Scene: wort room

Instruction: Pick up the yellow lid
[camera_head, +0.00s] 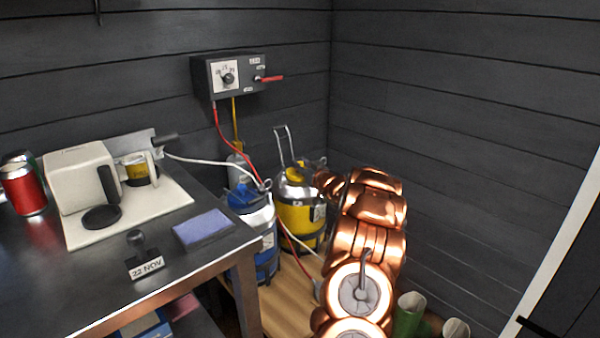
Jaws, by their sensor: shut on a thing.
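The yellow lid (296,174) shows at the top of the yellow-and-silver keg (299,212), which stands upright on the wooden floor board right of the bench. My copper arm reaches up from the bottom, and its end bends left towards the keg's top. My gripper (316,171) is at the right side of the lid and shut on it. The fingertips are small and partly hidden by the wrist. I cannot tell whether the lid is lifted clear of the keg.
A blue-and-silver keg (254,228) stands left of the yellow one. A red hose and a white hose (205,160) run close by the kegs. The metal bench (215,258) is at left. A control box (229,77) hangs on the wall. Green tubes (408,315) stand at lower right.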

